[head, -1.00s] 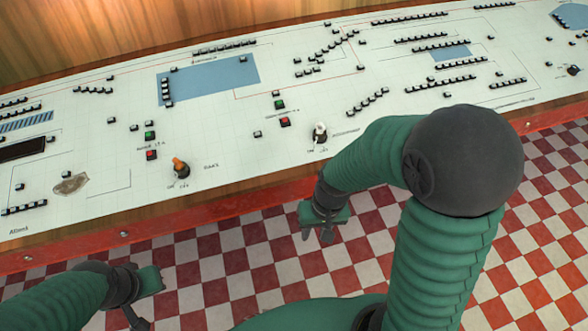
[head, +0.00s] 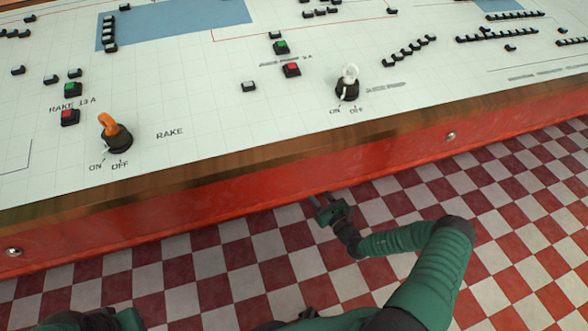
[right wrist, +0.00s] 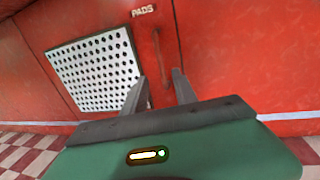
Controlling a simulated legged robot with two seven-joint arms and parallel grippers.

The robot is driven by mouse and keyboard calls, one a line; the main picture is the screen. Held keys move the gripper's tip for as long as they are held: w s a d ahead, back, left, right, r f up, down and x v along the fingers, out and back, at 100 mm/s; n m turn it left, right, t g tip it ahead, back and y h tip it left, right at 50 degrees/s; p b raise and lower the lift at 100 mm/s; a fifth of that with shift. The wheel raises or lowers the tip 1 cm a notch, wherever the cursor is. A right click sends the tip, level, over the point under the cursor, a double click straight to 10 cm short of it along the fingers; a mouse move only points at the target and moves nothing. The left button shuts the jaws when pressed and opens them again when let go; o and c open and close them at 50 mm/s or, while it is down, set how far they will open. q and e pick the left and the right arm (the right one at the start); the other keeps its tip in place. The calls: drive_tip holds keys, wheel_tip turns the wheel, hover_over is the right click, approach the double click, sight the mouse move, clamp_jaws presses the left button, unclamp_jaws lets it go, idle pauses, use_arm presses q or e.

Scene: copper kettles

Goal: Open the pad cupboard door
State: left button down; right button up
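In the right wrist view a red cupboard front (right wrist: 215,50) carries a "PADS" label (right wrist: 143,11). A thin, dark red upright bar, looking like a handle (right wrist: 157,45), is below the label. My right gripper (right wrist: 160,75) is open and empty; its two fingers point at the front, with the bar just beyond and between their tips, apparently not touching. In the head view my right gripper (head: 325,206) is low against the red console front (head: 290,185), below its top edge. My left gripper (head: 128,320) is at the bottom left edge, its fingers out of frame.
A white perforated panel (right wrist: 95,70) is left of the bar. The console top (head: 200,100) bears an orange-handled RAKE switch (head: 110,130), a white-handled switch (head: 348,82) and several small buttons. Round locks (head: 451,136) dot the red front. The checkered floor (head: 520,210) is clear.

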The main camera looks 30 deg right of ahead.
drive_tip(key=w+b, duration=0.2)
drive_tip(key=w, duration=0.2)
drive_tip(key=w+b, duration=0.2)
drive_tip(key=w, duration=0.2)
drive_tip(key=w+f+b, duration=0.1)
drive_tip(key=w+b, duration=0.1)
drive_tip(key=w, duration=0.3)
drive_tip(key=shift+w+d+b, duration=0.1)
drive_tip(key=shift+d+b, duration=0.2)
drive_tip(key=shift+b, duration=0.1)
drive_tip(key=shift+w+r, duration=0.1)
drive_tip(key=shift+w, duration=0.05)
drive_tip(key=shift+c, duration=0.4)
clamp_jaws()
drive_tip(key=shift+d, duration=0.1)
